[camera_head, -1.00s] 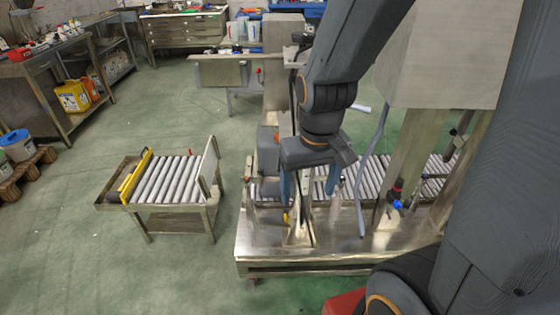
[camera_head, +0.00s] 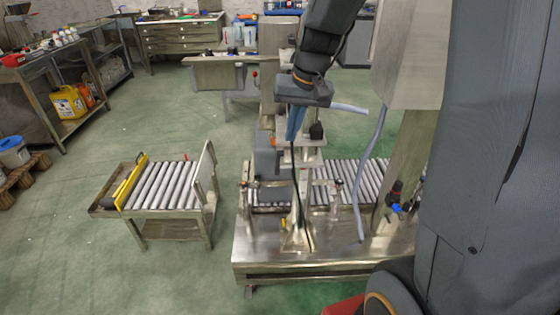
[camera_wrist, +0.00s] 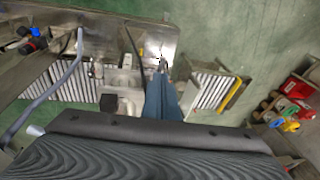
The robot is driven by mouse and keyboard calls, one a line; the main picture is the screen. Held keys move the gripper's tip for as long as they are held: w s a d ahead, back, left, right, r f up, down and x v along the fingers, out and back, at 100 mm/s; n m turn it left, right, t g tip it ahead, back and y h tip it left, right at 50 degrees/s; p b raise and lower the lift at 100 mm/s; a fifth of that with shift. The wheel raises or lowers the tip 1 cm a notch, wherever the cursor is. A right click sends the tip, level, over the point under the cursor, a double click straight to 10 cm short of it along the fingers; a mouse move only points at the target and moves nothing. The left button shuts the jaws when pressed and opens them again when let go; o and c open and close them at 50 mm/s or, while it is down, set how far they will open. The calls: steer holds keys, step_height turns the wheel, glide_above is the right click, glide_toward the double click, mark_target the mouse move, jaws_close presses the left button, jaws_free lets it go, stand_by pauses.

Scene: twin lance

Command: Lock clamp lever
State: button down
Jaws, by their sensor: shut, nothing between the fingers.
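My gripper (camera_head: 293,134) has blue fingers that point down, shut and empty, above the middle of the steel machine (camera_head: 335,268). The fingers also show in the wrist view (camera_wrist: 162,92), close together. A black block (camera_head: 316,131) sits just right of the fingertips; a dark block also shows in the wrist view (camera_wrist: 110,103). Small clamp-like fittings stand by the conveyor, one on the left (camera_head: 247,184) and one on the right (camera_head: 337,187). I cannot tell for sure which part is the clamp lever, or whether it is locked. I see no clear contact with the fingers.
A roller conveyor (camera_head: 352,176) runs through the machine. A separate roller table (camera_head: 160,187) with a yellow end bar stands to the left, with bare floor between. A grey hose (camera_head: 370,180) hangs on the right. Workbenches line the far left and back.

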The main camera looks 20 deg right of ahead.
mark_target(279, 166)
steer(key=shift+w+d+r, duration=0.1)
steer(key=shift+w+r, duration=0.1)
steer(key=shift+w, duration=0.3)
steer(key=shift+w+d+r, duration=0.1)
steer(key=shift+w+r, duration=0.1)
steer(key=shift+w, duration=0.3)
steer(key=p+x, duration=0.2)
steer(key=x, duration=1.2)
steer(key=shift+w+a, duration=0.1)
steer(key=shift+w, duration=0.05)
